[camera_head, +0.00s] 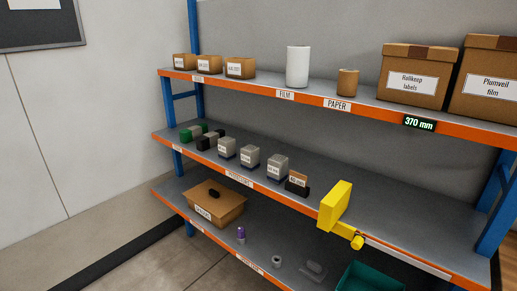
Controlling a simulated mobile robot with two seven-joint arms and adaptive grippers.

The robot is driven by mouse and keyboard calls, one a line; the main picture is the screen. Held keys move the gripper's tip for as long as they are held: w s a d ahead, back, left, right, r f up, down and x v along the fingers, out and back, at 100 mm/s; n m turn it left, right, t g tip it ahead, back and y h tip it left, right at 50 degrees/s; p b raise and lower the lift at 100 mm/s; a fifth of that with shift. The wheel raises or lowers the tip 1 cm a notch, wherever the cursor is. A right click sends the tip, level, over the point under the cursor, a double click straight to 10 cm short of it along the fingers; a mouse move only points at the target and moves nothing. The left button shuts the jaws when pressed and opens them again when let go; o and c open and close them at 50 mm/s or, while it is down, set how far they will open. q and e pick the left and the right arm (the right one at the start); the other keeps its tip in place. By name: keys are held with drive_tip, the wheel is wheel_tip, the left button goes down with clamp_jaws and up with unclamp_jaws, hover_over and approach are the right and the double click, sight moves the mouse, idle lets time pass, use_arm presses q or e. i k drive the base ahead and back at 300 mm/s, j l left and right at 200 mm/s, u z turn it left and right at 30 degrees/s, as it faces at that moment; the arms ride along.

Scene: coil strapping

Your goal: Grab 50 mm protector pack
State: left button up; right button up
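Three grey packs with white labels stand in a row on the middle shelf: a left one (227,148), a middle one (250,157) and a right one (278,167). Their labels are too small to read, so I cannot tell which is the 50 mm protector pack. A dark holder with a brown labelled card (297,184) stands just right of them. Neither of my grippers shows in the head view.
The blue-and-orange rack has a top shelf edge (337,104) and a middle shelf edge (228,175). A yellow tool (335,206) overhangs the middle edge. Green and black items (193,132) stand left of the packs. Below are an open carton (216,203) and green bin (368,278).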

sight(250, 153)
drive_tip(key=i+j+z, duration=0.2)
drive_tip(key=i+j, duration=0.15)
drive_tip(key=i, duration=0.2)
drive_tip(key=i+j+z, duration=0.15)
drive_tip(key=i+j, duration=0.3)
drive_tip(key=i, duration=0.1)
